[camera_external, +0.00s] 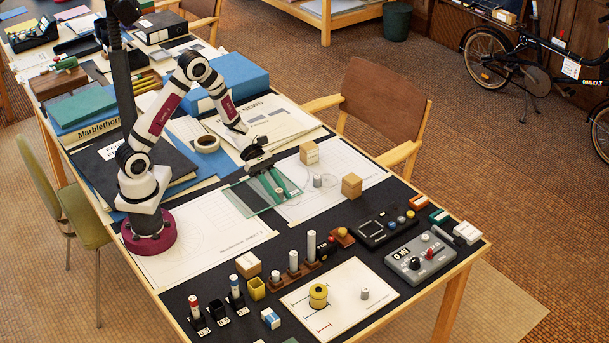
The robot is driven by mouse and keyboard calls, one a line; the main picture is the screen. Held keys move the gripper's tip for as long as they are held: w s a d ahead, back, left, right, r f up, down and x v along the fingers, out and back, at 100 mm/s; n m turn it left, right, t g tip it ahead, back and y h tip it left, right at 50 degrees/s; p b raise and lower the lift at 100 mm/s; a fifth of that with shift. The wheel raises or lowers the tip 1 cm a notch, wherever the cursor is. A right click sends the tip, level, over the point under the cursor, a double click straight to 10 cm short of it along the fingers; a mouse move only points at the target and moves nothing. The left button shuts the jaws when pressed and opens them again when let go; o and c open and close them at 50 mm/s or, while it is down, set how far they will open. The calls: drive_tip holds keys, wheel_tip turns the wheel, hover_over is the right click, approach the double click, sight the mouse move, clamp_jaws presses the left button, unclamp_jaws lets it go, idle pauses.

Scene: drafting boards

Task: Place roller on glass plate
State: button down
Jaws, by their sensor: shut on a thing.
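The glass plate (285,199) is a greenish clear sheet near the middle of the long table, over the edges of white drawing sheets. My gripper (259,167) is low at the far edge of the plate, pointing down. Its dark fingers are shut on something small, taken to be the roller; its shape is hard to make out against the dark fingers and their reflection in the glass. I cannot tell whether it touches the plate. A small light piece (279,191) shows on or through the glass.
A grey cylinder (317,181) and two wooden blocks (309,152) (352,185) stand right of the plate. A rack of white cylinders (295,268) and a control box (421,257) are nearer the front.

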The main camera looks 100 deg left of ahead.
drive_tip(key=s+a+n+t+y, duration=0.2)
drive_tip(key=s+a+n+y, duration=0.1)
drive_tip(key=s+a, duration=0.3)
hover_over(262, 191)
drive_tip(key=f, duration=0.6)
drive_tip(key=shift+d, duration=0.3)
drive_tip(key=shift+a+f, duration=0.2)
drive_tip(key=shift+f, duration=0.95)
drive_tip(key=shift+a+f, duration=0.2)
drive_tip(key=shift+f, duration=0.95)
drive_tip(key=c, duration=0.6)
unclamp_jaws()
drive_tip(key=shift+f, duration=0.1)
drive_tip(key=shift+c, duration=0.2)
